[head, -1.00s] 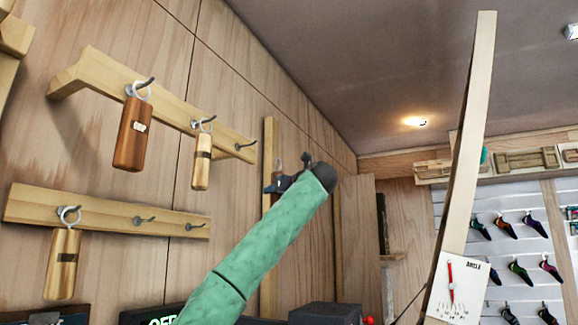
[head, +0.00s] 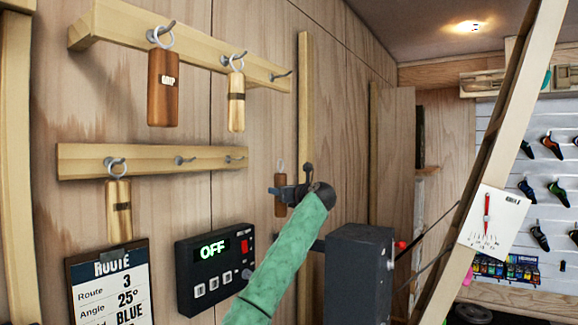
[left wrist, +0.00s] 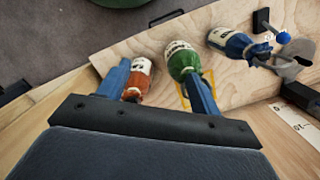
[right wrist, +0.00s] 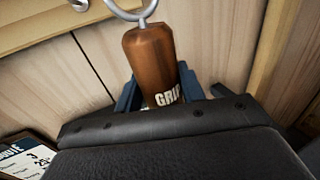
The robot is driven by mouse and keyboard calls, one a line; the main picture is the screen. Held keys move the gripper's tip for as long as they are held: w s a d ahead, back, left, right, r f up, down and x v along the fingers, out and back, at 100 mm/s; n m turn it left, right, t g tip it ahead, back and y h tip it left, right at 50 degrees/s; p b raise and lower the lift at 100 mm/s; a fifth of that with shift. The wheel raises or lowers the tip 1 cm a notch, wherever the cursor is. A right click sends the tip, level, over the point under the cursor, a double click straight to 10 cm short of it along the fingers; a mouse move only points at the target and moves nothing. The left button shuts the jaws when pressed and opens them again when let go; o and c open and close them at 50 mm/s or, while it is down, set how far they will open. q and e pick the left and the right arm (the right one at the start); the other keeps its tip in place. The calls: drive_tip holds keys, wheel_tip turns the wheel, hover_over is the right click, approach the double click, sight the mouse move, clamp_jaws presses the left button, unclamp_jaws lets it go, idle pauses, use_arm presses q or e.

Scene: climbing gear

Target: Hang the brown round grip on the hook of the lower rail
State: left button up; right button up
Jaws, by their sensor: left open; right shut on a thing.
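The brown round grip (right wrist: 152,62), with a pale GRIP label and a metal ring on top, is between the fingers of my right gripper (right wrist: 158,95). In the head view my right gripper (head: 284,193) is shut on this grip (head: 280,209), right of and slightly below the lower rail (head: 140,158). The grip hangs about upright, its ring above the fingers. My left gripper (left wrist: 160,90) is open and shows only in the left wrist view.
The upper rail (head: 200,45) holds a brown grip (head: 163,88) and a pale grip (head: 236,102). Below are a route board (head: 112,285) and an OFF display box (head: 214,265). A dark box (head: 358,275) stands to the right. Several bags (left wrist: 183,62) lie near my left gripper.

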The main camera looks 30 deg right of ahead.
use_arm(q)
drive_tip(key=s+a+f+g+p, duration=0.1)
drive_tip(key=s+a+f+p, duration=0.1)
drive_tip(key=s+f, duration=0.6)
drive_tip(key=s+a+f+p, duration=0.2)
drive_tip(key=s+f, duration=0.1)
drive_tip(key=f, duration=0.8)
use_arm(e)
drive_tip(key=w+a+f+n+y, duration=0.2)
drive_tip(key=a+f+y, duration=0.1)
drive_tip(key=f, duration=0.1)
drive_tip(key=shift+s+a+r+n+g+y, duration=0.8)
drive_tip(key=shift+a+r+n+y, duration=0.5)
drive_tip(key=shift+a+r+y, duration=1.45)
use_arm(q)
drive_tip(key=s+a+f+t, duration=0.1)
drive_tip(key=s+a+f, duration=0.1)
drive_tip(key=s+f, duration=0.5)
drive_tip(key=s+a+f+t, duration=0.2)
drive_tip(key=s+f, duration=0.5)
drive_tip(key=s, duration=0.4)
drive_tip(key=shift+a+f, duration=0.3)
drive_tip(key=shift+f, duration=0.1)
use_arm(e)
drive_tip(key=w+a+h, duration=0.1)
drive_tip(key=w+a, duration=0.1)
drive_tip(key=w, duration=0.7)
drive_tip(key=shift+w+a+f+h, duration=0.2)
drive_tip(key=shift+w+a+h, duration=0.05)
drive_tip(key=shift+a+h, duration=0.15)
